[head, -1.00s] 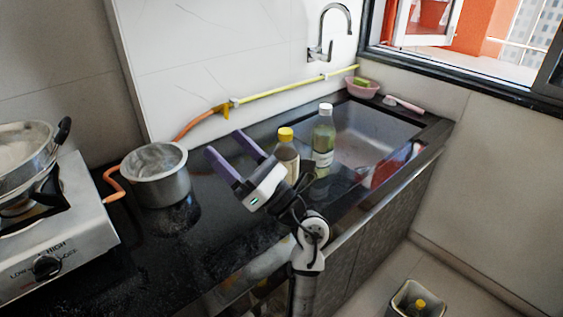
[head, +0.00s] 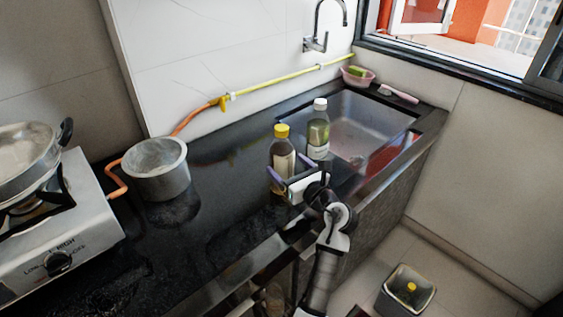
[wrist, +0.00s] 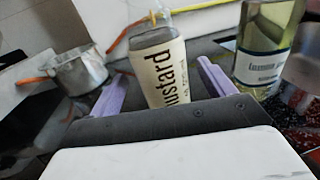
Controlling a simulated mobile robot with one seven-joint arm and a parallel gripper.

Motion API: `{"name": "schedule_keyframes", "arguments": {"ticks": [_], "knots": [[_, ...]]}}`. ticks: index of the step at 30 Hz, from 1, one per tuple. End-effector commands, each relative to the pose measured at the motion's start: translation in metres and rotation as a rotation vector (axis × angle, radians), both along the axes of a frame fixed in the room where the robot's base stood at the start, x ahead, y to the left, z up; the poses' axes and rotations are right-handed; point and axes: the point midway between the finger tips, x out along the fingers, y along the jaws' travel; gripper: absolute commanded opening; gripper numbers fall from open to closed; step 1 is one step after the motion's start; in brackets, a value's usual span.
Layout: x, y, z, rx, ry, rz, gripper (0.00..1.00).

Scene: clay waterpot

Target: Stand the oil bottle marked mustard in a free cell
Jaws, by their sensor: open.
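The mustard oil bottle (head: 283,158) has a yellow cap and dark contents. It stands upright on the black counter, and its white label reading "mustard" (wrist: 160,76) faces the wrist camera. My gripper (head: 291,169) is open, with its purple fingers on either side of the bottle. In the wrist view my gripper (wrist: 162,88) shows a gap at each side of the label, so I see no grip. The bottle's base is hidden behind my gripper. A grey bin-like container (head: 391,301) stands on the floor with a yellow-capped item (head: 411,287) inside; I cannot make out its cells.
A greenish bottle with a white cap (head: 318,134) stands close to the right of the mustard bottle, and shows in the wrist view (wrist: 266,45). The sink (head: 365,125) lies beyond it. A steel pot (head: 160,172) and a stove (head: 65,225) are left. The counter between is clear.

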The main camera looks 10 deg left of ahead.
Motion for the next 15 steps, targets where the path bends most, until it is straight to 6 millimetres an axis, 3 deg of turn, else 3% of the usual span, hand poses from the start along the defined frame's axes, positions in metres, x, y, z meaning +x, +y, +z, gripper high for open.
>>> {"name": "schedule_keyframes", "arguments": {"ticks": [15], "knots": [[0.037, 0.041, 0.000, 0.001, 0.000, 0.001, 0.82]]}}
